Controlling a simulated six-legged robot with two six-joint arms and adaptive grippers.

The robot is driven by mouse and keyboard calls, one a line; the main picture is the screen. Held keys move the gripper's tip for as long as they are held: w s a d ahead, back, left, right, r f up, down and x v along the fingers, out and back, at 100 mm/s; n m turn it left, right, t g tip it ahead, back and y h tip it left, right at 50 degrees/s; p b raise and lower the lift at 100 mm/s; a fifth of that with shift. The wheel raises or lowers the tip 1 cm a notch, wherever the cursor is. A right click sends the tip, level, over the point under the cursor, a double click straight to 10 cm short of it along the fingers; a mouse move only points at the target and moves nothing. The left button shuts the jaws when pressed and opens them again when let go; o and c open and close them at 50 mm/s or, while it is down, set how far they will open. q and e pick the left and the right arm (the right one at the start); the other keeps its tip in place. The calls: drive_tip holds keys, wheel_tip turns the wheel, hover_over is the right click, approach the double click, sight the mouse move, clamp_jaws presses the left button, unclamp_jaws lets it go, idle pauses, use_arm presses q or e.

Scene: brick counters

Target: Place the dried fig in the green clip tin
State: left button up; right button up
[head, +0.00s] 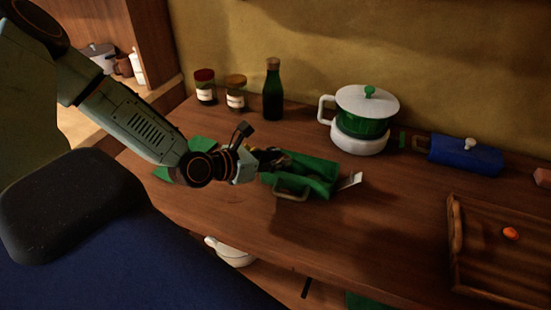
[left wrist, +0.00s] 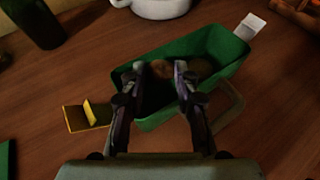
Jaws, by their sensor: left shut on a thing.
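The green clip tin (head: 322,187) stands open on the wooden counter, with a pale tab at its right end and a wire-like handle at its near side. It fills the middle of the left wrist view (left wrist: 226,47). My left gripper (head: 270,156) reaches over the tin from the left, with its fingertips (left wrist: 160,72) within the tin's outline. It is shut on a brown, roundish dried fig (left wrist: 161,69). Another brown, roundish thing (left wrist: 201,68) lies inside the tin, right of the fingers. The dark interior hides whether the held fig touches the bottom. My right gripper is not in view.
A white and green lidded pot (head: 362,128), a green bottle (head: 273,92) and two jars (head: 236,93) stand behind the tin. A blue tin (head: 465,155) is at the back right. A wooden tray (head: 456,235) holds an orange thing (head: 510,233). Counter between tin and tray is clear.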

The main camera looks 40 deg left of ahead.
use_arm(q)
drive_tip(key=shift+w+d+f, duration=0.1)
drive_tip(key=shift+w+f, duration=0.15)
drive_tip(key=shift+f, duration=0.1)
drive_tip(key=o, duration=0.7)
drive_tip(key=shift+s+r, duration=0.1)
drive_tip(key=shift+s, duration=0.1)
drive_tip(key=shift+o, duration=0.7)
drive_tip(key=shift+w, duration=0.1)
